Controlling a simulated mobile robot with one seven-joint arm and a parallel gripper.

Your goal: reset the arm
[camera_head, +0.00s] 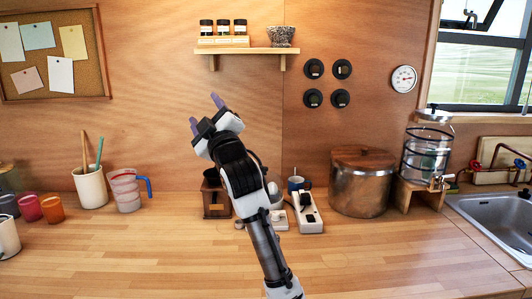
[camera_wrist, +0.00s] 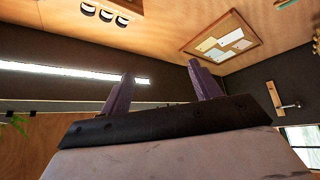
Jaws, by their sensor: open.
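My gripper (camera_head: 206,112) is raised above the wooden counter (camera_head: 150,245), in front of the wood wall. Its two purple fingers point up and to the left and stand apart with nothing between them. In the wrist view, my gripper (camera_wrist: 158,85) shows both fingers spread and empty, with the ceiling, walls and pin board (camera_wrist: 222,42) beyond. My arm rises from the bottom of the head view and hides part of the counter's back.
A shelf (camera_head: 247,51) with jars is above right. A utensil crock (camera_head: 90,187) and cups are left. The counter's front is clear.

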